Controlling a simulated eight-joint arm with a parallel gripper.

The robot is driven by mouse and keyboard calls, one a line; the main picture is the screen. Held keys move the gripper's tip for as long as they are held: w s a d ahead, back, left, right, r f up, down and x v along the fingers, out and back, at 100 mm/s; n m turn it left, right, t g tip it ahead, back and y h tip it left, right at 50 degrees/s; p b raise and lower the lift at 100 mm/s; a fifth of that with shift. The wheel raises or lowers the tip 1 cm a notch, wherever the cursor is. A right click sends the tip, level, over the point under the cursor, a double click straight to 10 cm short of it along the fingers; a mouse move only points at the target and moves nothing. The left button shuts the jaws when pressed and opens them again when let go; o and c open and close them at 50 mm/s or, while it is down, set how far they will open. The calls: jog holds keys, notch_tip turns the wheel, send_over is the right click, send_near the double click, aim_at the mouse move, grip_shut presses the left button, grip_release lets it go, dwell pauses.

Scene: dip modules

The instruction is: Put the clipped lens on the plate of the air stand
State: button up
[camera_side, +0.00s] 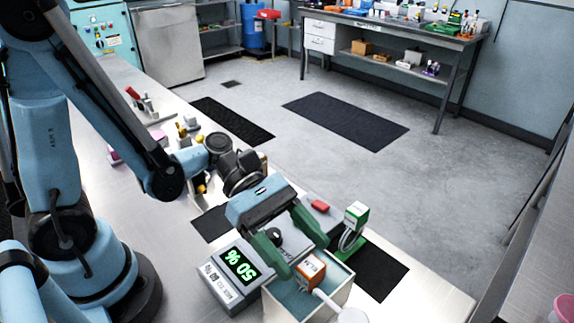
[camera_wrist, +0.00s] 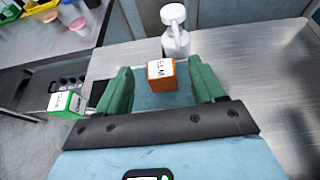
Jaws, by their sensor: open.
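My gripper (camera_side: 308,259) is open, with its two green fingers on either side of an orange block (camera_side: 309,272) that has a white label. In the wrist view the orange block (camera_wrist: 162,76) sits between the fingertips, with a gap to the right finger. It is over a teal-filled, light-walled bath (camera_side: 338,303). No lens is clearly visible; anything below the block is hidden.
A grey unit with a green lit display (camera_side: 238,265) stands left of the bath. A white bottle-like thing (camera_wrist: 175,42) is just beyond the orange block. A small red object (camera_side: 319,205) lies farther back. The metal bench (camera_wrist: 255,60) is clear at the wrist view's right.

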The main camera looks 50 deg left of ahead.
jog(key=shift+x, duration=1.2)
grip_shut()
jog(key=shift+r, duration=0.15)
